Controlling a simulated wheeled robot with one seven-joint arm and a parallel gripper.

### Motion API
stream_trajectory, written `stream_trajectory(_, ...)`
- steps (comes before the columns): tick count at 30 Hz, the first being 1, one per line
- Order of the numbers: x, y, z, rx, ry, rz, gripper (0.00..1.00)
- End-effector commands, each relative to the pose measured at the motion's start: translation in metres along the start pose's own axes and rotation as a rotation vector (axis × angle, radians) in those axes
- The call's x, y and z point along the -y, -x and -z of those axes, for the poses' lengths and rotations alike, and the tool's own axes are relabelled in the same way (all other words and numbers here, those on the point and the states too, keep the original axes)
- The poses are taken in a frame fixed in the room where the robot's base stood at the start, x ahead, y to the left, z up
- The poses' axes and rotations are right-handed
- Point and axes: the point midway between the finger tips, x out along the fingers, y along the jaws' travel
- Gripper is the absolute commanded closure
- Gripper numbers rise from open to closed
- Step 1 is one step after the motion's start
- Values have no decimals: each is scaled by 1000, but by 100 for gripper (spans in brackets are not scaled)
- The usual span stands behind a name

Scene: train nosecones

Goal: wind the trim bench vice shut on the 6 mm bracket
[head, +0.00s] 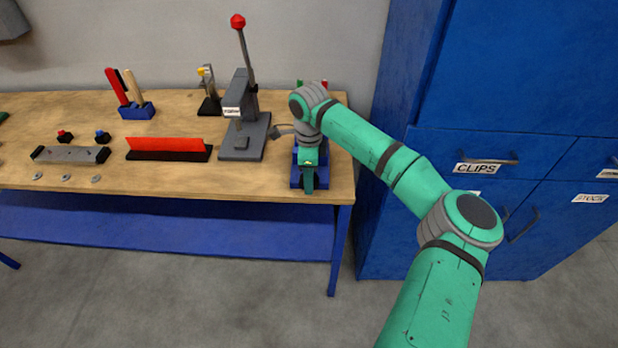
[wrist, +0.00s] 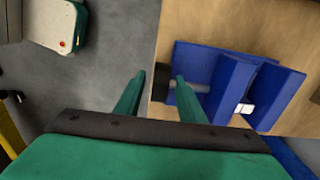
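The blue trim bench vice (head: 296,180) sits at the right end of the bench, partly hidden by my gripper (head: 308,178). In the wrist view the vice (wrist: 225,85) shows two upright blue jaws with a gap between them. A small pale block, possibly the bracket (wrist: 245,108), shows low by the jaws; I cannot tell whether both jaws touch it. A grey screw (wrist: 190,87) runs out of the vice to a black knob (wrist: 161,82). My gripper (wrist: 155,82) is open, its green fingers apart, with the knob between them in this view. Contact is unclear.
A grey lever press (head: 243,140) with a red-topped handle stands just left of the vice. A red strip in a black holder (head: 168,150) lies farther left. Blue cabinets (head: 480,150) stand right of the bench. Open floor (head: 250,300) lies in front.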

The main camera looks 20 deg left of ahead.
Motion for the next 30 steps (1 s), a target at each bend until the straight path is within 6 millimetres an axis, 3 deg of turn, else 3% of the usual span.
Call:
stream_trajectory(3, 0, 0, 0, 0, 0, 0, 64)
stream_trajectory(8, 0, 0, 0, 0, 0, 0, 100)
stream_trajectory(20, 0, 0, 2, 47, -3, 1, 100)
stream_trajectory(30, 0, 0, 6, 284, -6, 1, 100)
